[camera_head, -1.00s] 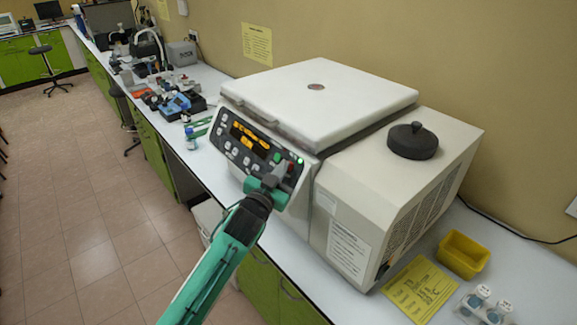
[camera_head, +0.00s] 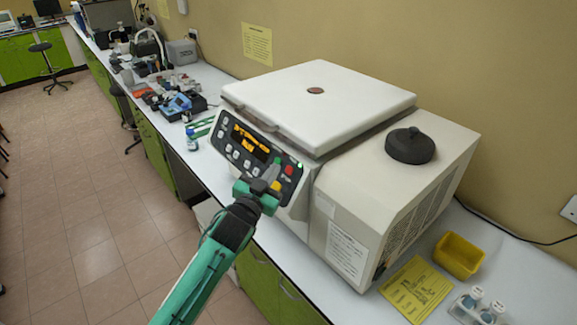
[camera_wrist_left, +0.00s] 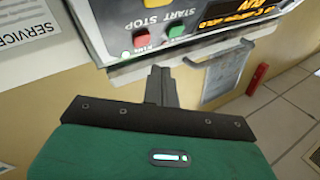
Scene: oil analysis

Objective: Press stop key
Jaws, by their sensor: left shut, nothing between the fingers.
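The stop key is a red key (camera_wrist_left: 142,40) beside the word STOP on the machine's panel in the left wrist view. A green start key (camera_wrist_left: 177,31) sits next to it. In the head view the red key (camera_head: 289,169) shows at the right of the sloped control panel (camera_head: 240,151). My left gripper (camera_head: 271,173) is shut and empty in front of the panel's lower right part. In the left wrist view its fingertips (camera_wrist_left: 160,70) point at the panel just below the keys and appear apart from them. My right gripper is not in view.
The white centrifuge (camera_head: 345,200) fills the bench's middle, with a black knob-like cap (camera_head: 410,146) on its side housing. A yellow tray (camera_head: 459,256), a yellow sheet (camera_head: 416,288) and capped jars (camera_head: 478,304) lie at right. Several small instruments stand at the left back.

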